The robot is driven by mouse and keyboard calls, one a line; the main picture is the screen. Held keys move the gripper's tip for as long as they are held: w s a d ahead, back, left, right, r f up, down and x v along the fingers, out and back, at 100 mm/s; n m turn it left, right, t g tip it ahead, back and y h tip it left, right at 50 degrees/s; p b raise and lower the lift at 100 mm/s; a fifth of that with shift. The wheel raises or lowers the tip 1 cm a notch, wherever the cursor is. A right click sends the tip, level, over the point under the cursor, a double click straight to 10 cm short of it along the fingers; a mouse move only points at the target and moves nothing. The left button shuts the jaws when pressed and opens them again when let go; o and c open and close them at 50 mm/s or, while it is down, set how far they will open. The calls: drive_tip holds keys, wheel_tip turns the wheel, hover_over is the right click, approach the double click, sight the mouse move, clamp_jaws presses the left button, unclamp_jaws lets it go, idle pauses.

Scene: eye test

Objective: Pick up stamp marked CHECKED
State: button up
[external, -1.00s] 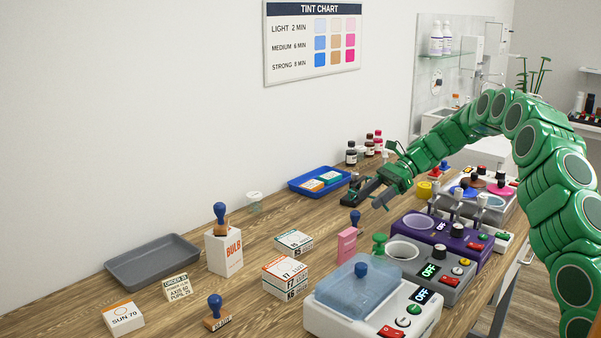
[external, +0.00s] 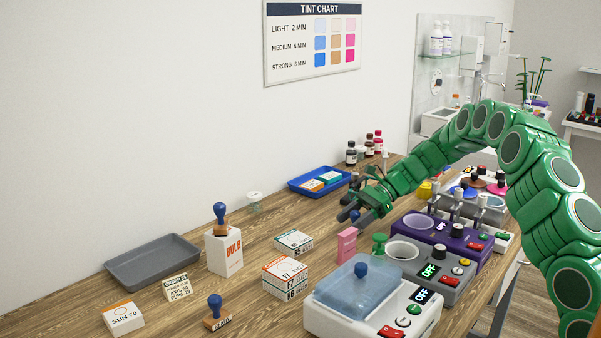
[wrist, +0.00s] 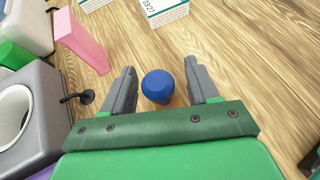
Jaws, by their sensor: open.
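My gripper (external: 352,207) is open, pointing down behind the pink block (external: 347,244). The blue knob of a stamp (external: 355,216) shows at its fingers. In the wrist view this stamp's round knob (wrist: 158,86) sits between the spread fingers (wrist: 160,70), with a gap on each side; its base and marking are hidden. A second blue-knobbed stamp (external: 220,213) stands on the white BULB box (external: 226,252). A third blue-knobbed stamp (external: 214,307) stands on the table at the front; its label is too small to read. I cannot tell which stamp is marked CHECKED.
The pink block (wrist: 80,38) stands close left of my fingers in the wrist view. Small lens boxes (external: 285,275), a grey tray (external: 153,262) and a blue tray (external: 318,190) lie around. Tint tanks (external: 440,232) line the right side.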

drive_tip(key=shift+s+a+f, duration=0.2)
drive_tip(key=shift+a+f, duration=0.05)
drive_tip(key=shift+a, duration=0.2)
drive_tip(key=shift+c, duration=0.2)
drive_tip(key=c, duration=1)
drive_tip(key=shift+r, duration=0.1)
